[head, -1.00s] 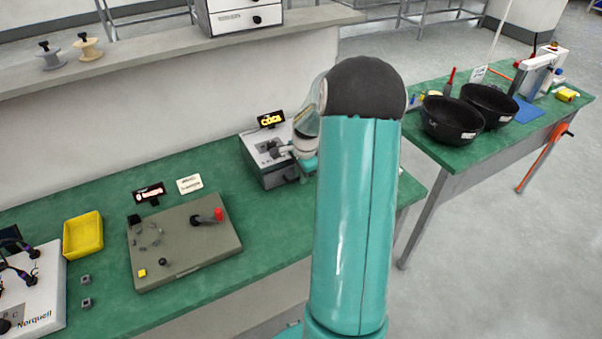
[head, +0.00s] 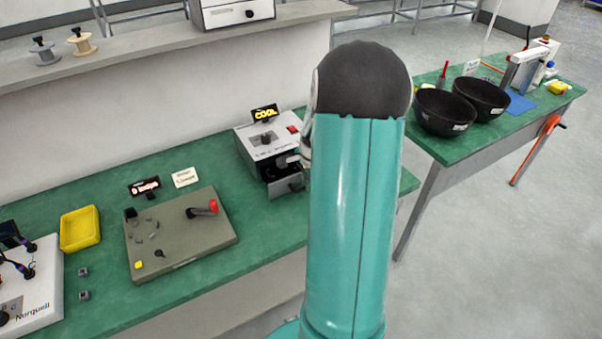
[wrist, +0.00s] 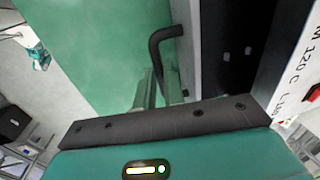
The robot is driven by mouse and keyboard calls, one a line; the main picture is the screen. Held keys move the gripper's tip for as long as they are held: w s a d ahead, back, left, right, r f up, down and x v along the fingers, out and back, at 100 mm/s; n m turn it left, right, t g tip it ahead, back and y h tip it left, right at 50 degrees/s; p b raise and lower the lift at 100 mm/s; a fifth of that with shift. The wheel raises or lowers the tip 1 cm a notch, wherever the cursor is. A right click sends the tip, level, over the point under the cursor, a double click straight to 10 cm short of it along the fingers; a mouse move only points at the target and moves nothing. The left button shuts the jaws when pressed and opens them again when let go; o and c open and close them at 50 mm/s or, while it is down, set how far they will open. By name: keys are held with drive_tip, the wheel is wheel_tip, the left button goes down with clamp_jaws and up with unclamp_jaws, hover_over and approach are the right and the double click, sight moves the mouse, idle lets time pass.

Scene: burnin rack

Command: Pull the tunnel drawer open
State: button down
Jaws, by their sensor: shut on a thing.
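The tunnel unit (head: 262,138) is a grey-white box with a dark top knob, a red switch and a lit "COOL" sign (head: 265,113), on the green bench. Its dark drawer (head: 284,186) sticks out of the front, partly open. My gripper (wrist: 157,82) is shut on the handle. In the head view, my arm hides most of the gripper and the right side of the unit.
A grey-green panel with a red-tipped lever (head: 180,235) and a yellow tray (head: 80,230) lie left on the bench. Two black bowls (head: 445,112) stand on a separate table at right. A gap of bare floor separates the tables.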

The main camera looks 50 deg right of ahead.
drive_tip(key=s, duration=0.2)
drive_tip(key=s+a, duration=0.1)
drive_tip(key=s, duration=0.1)
drive_tip(key=s+a, duration=0.1)
drive_tip(key=s, duration=0.1)
drive_tip(key=shift+s+a, duration=0.1)
drive_tip(key=shift+s, duration=0.2)
drive_tip(key=c, duration=1.5)
unclamp_jaws()
drive_tip(key=shift+r, duration=0.1)
drive_tip(key=r, duration=0.4)
drive_tip(key=s+r, duration=0.1)
drive_tip(key=r, duration=0.4)
drive_tip(key=s+r, duration=0.1)
drive_tip(key=r, duration=0.3)
drive_tip(key=shift+s+a+r, duration=0.25)
drive_tip(key=shift+a, duration=0.1)
drive_tip(key=shift+a, duration=0.1)
